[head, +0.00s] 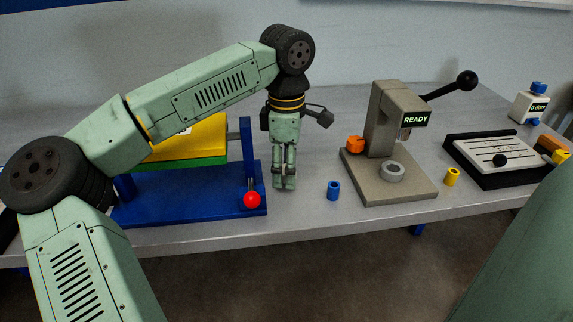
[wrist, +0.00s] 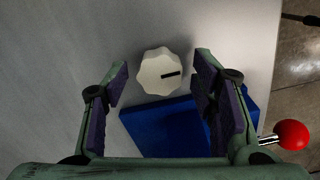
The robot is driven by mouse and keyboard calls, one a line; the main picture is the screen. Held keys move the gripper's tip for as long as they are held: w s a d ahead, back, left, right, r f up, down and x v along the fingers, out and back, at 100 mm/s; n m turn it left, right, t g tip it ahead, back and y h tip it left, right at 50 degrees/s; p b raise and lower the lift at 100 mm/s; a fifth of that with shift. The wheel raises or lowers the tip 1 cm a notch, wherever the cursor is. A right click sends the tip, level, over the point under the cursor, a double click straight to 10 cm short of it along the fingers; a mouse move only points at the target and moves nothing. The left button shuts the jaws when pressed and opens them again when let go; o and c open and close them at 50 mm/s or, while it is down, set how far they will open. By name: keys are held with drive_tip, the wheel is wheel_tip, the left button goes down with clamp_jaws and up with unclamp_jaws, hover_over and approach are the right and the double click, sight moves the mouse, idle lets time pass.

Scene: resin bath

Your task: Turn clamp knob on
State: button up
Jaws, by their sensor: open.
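The clamp knob (wrist: 159,74) is a white scalloped dial in the wrist view, with a black pointer line that runs toward the right. My gripper (wrist: 162,78) is open, with one purple-padded finger to the left of the knob and one to the right. I see a gap between each finger and the knob. In the head view my gripper (head: 284,184) hangs fingers down above the grey bench, just right of the blue clamp base (head: 190,208). The knob cannot be made out in the head view.
A red ball lever (head: 251,200) stands at the clamp's front right; the red ball also shows in the wrist view (wrist: 293,135). A blue ring (head: 333,190) and a grey press (head: 383,125) with a READY sign stand to the right. Bare bench (head: 300,215) lies in front.

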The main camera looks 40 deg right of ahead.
wheel_tip(320, 180, up, 12)
idle(0.5)
idle(0.4)
